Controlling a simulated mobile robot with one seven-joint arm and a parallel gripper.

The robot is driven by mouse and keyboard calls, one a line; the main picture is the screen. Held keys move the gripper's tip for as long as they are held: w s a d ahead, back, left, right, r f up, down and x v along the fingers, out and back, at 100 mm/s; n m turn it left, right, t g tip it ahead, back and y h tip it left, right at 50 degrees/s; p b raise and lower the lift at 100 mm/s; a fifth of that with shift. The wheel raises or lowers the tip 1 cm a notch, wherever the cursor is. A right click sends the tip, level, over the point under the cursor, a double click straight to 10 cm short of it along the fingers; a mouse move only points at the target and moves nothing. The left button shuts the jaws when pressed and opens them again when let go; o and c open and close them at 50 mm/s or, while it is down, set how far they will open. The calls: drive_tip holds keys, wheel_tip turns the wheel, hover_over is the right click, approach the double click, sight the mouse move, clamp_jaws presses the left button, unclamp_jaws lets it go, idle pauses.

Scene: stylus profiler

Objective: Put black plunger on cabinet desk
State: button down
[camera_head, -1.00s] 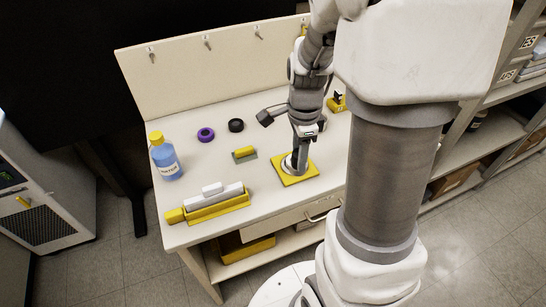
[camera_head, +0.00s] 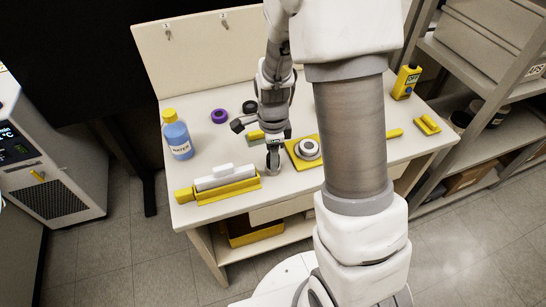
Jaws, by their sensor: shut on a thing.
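My gripper (camera_head: 273,159) points down over the front part of the pale cabinet desk (camera_head: 235,151). It is shut on a small dark thing, which I take to be the black plunger (camera_head: 274,168). The plunger is mostly hidden between the fingers, low over the desk top; I cannot tell whether it touches the surface. Just right of the gripper lies a yellow square plate (camera_head: 293,160) bearing a white round piece (camera_head: 309,147) with a dark centre.
Behind are a purple ring (camera_head: 219,116) and black ring (camera_head: 249,107). Bare desk lies between the bottle and gripper.

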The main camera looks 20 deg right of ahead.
drive_tip(key=shift+f, duration=0.1)
drive_tip(key=shift+c, duration=2.3)
unclamp_jaws()
wheel_tip(320, 180, up, 13)
drive_tip(key=p, duration=0.2)
drive_tip(key=s+a+r+n+t, duration=0.1)
drive_tip(key=s+r+n+t, duration=0.4)
drive_tip(key=s+r+n, duration=0.9)
drive_tip(key=s+n, duration=0.1)
drive_tip(key=n, duration=0.4)
drive_tip(key=shift+s+r+n+t, duration=0.3)
drive_tip(key=shift+s+r+n, duration=0.1)
